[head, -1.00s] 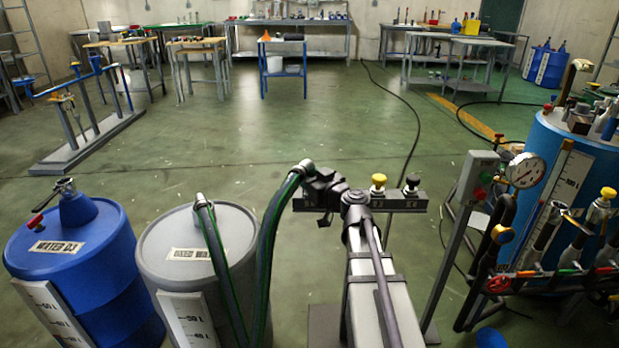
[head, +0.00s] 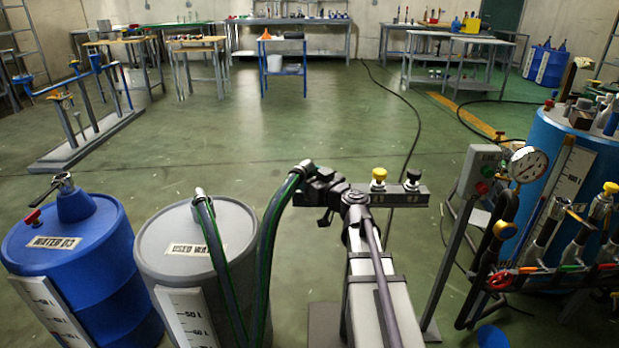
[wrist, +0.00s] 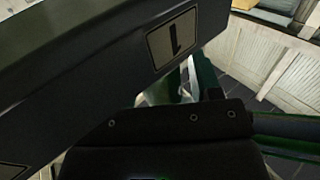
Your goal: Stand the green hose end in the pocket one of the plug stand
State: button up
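The green hose (head: 268,240), dark with green stripes, rises from the used-water drum and bends over to a grey collar (head: 304,168) at my gripper. My gripper (head: 312,188) appears shut on the hose end, at the left end of the plug stand (head: 405,198). The tip of the hose end is hidden, so I cannot tell whether it is inside pocket one. In the wrist view, a plate marked 1 (wrist: 172,40) is on the stand's dark bar, close to my gripper, and the hose (wrist: 285,130) runs out to the right.
A yellow-topped plug (head: 378,178) and a black-topped plug (head: 413,178) stand on the bar to the right. The grey drum (head: 170,225) and blue drum (head: 75,255) stand at left. A switch box (head: 481,172), gauge (head: 528,166) and piping are at right.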

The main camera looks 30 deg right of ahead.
jog(key=shift+o, duration=0.7)
jog(key=s+d, duration=0.2)
jog(key=s, duration=0.8)
jog(key=shift+s, duration=0.3)
